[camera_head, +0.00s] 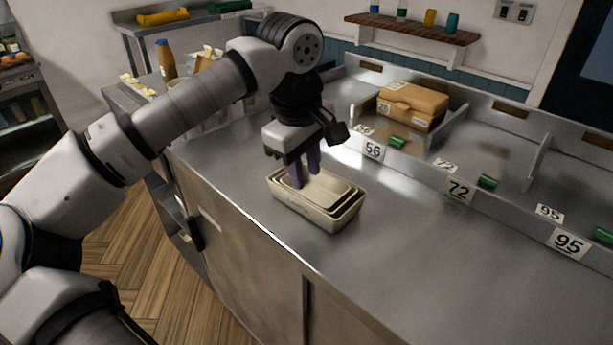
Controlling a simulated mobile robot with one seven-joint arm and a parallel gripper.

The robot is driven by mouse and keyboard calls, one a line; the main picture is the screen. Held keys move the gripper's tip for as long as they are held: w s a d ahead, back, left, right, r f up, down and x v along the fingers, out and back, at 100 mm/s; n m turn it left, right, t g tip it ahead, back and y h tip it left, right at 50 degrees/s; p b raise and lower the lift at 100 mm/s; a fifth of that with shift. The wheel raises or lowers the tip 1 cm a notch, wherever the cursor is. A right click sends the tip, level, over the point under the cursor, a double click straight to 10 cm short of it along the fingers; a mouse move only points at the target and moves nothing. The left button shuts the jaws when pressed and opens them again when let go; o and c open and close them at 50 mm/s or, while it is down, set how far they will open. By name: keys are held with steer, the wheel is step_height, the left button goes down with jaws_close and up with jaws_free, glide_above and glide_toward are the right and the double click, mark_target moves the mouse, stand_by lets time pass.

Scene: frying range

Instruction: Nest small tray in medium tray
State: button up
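Cream rectangular trays sit one inside another on the steel counter. The largest outer tray (318,217) is lowest, and the rims of the inner trays (325,189) show within it. I cannot clearly tell the small tray from the medium tray at this size. My gripper (305,180) points down over the left end of the stack. Its two purple fingers are a little apart, with their tips inside the inner tray's outline. I see nothing held between them. The fingers partly hide the trays' left end.
The steel counter (420,262) is clear to the right and in front of the trays. A closed tan carton (413,104) sits in a rear compartment.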

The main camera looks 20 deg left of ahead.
step_height(320, 180, up, 11)
steer(key=s, duration=0.1)
steer(key=shift+s+a+r, duration=0.15)
steer(key=shift+s+a, duration=0.05)
steer(key=shift+s, duration=0.1)
